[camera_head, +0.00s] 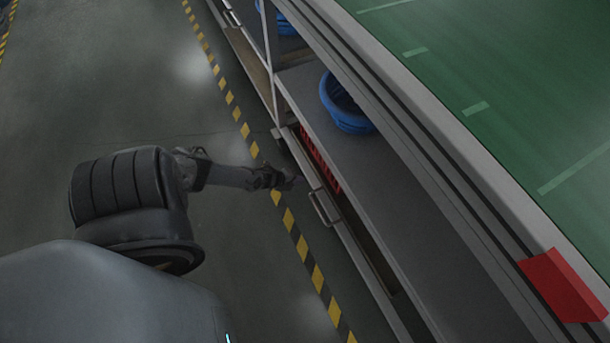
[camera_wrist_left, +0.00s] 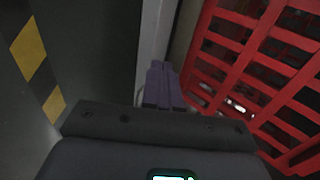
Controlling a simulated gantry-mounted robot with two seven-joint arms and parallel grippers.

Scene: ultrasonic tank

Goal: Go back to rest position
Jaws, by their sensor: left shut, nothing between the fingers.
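My left gripper (camera_head: 291,181) is stretched out beside the front of the shelf unit, near a drawer handle (camera_head: 324,208). Its purple fingers (camera_wrist_left: 162,85) are together and empty in the left wrist view. A red slatted crate (camera_head: 320,160) sits in the drawer, just right of the fingers; it fills the right side of the left wrist view (camera_wrist_left: 260,70). The fingers appear close to the drawer's front edge; I cannot tell whether they touch it. My right gripper is not in view.
A blue basket (camera_head: 345,108) stands on the grey shelf (camera_head: 400,215), under a green-topped table (camera_head: 510,70). A red block (camera_head: 563,285) is at the table's near edge. Yellow-black floor tape (camera_head: 289,219) runs along the unit. The floor to the left is clear.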

